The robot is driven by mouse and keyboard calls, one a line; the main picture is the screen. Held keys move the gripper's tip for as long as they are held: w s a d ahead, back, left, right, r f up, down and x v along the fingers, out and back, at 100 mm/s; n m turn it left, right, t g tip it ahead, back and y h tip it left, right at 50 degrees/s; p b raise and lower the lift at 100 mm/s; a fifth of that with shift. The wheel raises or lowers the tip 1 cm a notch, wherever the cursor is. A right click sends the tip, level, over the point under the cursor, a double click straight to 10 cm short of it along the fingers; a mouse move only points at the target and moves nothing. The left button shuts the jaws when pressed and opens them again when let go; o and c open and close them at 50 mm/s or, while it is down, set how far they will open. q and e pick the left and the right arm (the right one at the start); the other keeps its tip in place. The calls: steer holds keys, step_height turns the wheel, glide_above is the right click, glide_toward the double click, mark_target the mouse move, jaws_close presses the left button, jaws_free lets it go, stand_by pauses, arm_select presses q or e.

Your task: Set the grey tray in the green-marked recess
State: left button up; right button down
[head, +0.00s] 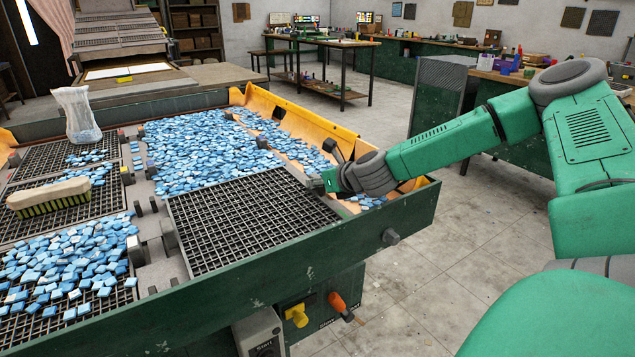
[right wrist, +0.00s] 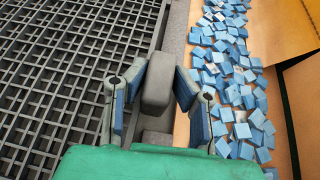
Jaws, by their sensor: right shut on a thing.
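A bare grey grid tray (head: 240,222) lies level in the front right bay of the green-framed machine; its grid also shows in the right wrist view (right wrist: 60,70). My right gripper (head: 318,183) is at the tray's right edge. In the right wrist view my right gripper (right wrist: 157,88) has its blue-padded fingers on either side of a grey block-like grip (right wrist: 157,82) at that edge, and is shut on it. I cannot make out a green-marked recess apart from the green frame. My left gripper is not in view.
Blue mosaic pieces (head: 195,150) cover the bay behind the tray, and more line the orange chute (head: 345,138) on the right. Other grids (head: 60,160) at left carry loose pieces, a brush (head: 48,198) and a clear bag (head: 76,112). A green rail (head: 310,250) runs along the front.

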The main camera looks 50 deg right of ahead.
steer(key=shift+f+b, duration=0.75)
steer(key=shift+f, duration=0.1)
steer(key=c, duration=1.3)
jaws_free()
steer(key=shift+r, duration=0.1)
steer(key=shift+o, duration=0.2)
step_height(320, 180, up, 10)
steer(key=shift+f, duration=0.1)
